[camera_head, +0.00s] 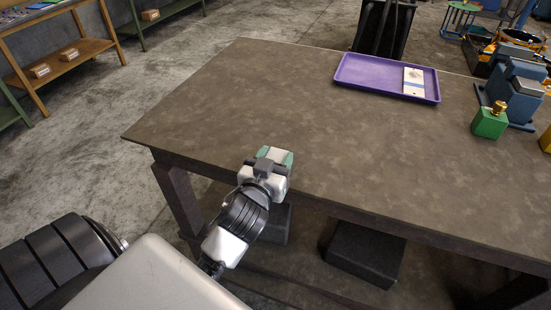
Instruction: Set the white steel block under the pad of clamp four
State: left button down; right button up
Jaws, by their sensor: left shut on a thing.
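My left gripper (275,157) is over the near edge of the brown table. It is shut on a small pale block, taken as the white steel block (278,154), which shows between teal parts at the fingertips. The gripper and my arm hide most of the block. I cannot tell clamp four or its pad in this view. My right gripper is not in view.
A purple tray (350,79) with a white card-like item (413,81) lies at the table's far side. A green block with a brass knob (490,121) stands at the right. The middle of the tabletop (330,150) is clear. A black chair-like object (383,30) stands behind.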

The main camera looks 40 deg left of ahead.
pick_arm(q)
jog(key=shift+r, duration=0.1)
jog(key=c, duration=0.5)
grip_release()
jog(key=shift+f, duration=0.2)
